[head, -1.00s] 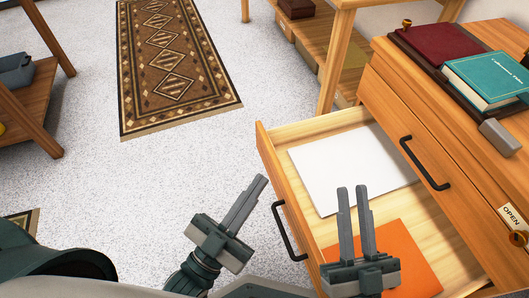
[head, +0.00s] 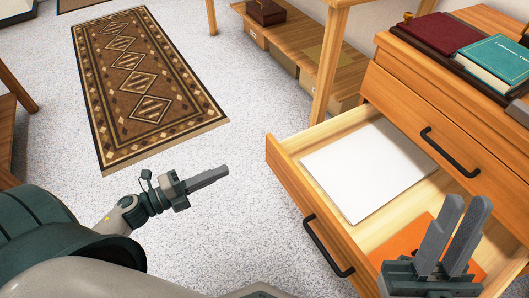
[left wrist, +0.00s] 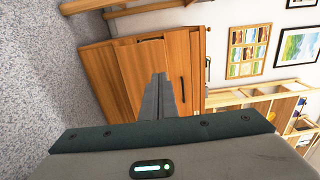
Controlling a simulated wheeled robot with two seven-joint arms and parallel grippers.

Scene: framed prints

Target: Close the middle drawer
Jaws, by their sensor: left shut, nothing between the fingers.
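The open drawer (head: 287,178) sticks out of the wooden dresser (head: 420,105), below a shut drawer (head: 400,98). Its front has a black bar handle (head: 328,246). A white sheet (head: 368,170) and an orange sheet (head: 402,243) lie inside. My left gripper (head: 226,170) is shut and empty, left of the drawer front and apart from it, pointing right. Its fingers also show in the left wrist view (left wrist: 159,76), with the dresser (left wrist: 128,75) beyond them. My right gripper (head: 468,198) is open and empty, above the drawer's near right part, hiding some of the orange sheet.
Books (head: 497,62) lie on the dresser top. A wooden table with a low shelf (head: 285,38) stands behind the drawer. A patterned rug (head: 135,80) lies on the pale floor, which is clear left of the drawer. Framed pictures (left wrist: 246,50) hang on the wall.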

